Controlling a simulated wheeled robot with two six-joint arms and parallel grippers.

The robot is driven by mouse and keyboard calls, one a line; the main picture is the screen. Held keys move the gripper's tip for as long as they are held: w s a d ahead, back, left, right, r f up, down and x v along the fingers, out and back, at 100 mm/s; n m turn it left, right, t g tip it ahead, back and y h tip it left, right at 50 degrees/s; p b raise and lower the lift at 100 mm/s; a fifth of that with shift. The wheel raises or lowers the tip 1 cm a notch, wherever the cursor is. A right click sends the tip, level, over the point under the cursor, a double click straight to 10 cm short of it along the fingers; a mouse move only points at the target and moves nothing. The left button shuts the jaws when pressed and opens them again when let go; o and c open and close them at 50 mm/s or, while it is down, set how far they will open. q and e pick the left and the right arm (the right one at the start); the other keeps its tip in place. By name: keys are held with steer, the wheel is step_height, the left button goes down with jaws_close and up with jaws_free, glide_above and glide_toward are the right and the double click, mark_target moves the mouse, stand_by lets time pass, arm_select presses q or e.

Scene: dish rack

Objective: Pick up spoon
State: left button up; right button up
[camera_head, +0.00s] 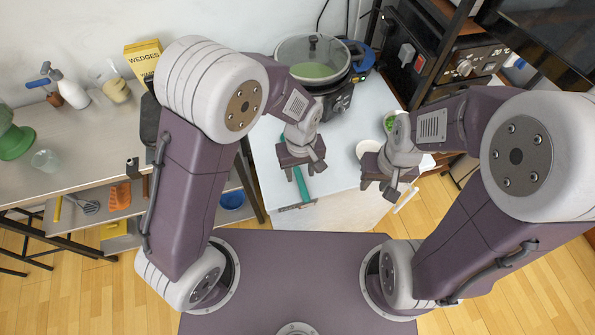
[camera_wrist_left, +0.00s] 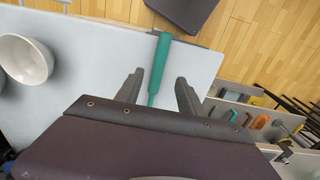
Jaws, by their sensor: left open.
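A teal-handled utensil, seemingly the spoon (camera_head: 302,186), lies on the white worktop (camera_head: 345,205) near its front edge. Its far end is hidden by my left gripper. In the left wrist view the teal handle (camera_wrist_left: 161,58) runs up between the two fingers and reaches the worktop edge. My left gripper (camera_head: 303,173) is open above the handle, with one finger on either side; I cannot tell the height gap. My right gripper (camera_head: 379,189) looks open and empty over the worktop's right part, apart from the spoon.
A white bowl (camera_head: 368,149) stands near my right gripper, with a small bowl of green food (camera_head: 389,122) behind it. A lidded cooker (camera_head: 313,62) is at the back and a black oven (camera_head: 455,75) at the right. A side table (camera_head: 70,140) stands left.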

mark_target(301, 183)
arm_select(q)
steer(key=f, duration=0.4)
steer(key=shift+s+d+f, duration=0.2)
steer(key=shift+d, duration=0.05)
steer(key=shift+w+a+f, duration=0.1)
steer(key=shift+f, duration=0.15)
jaws_close()
step_height(301, 183, up, 10)
stand_by(1.7)
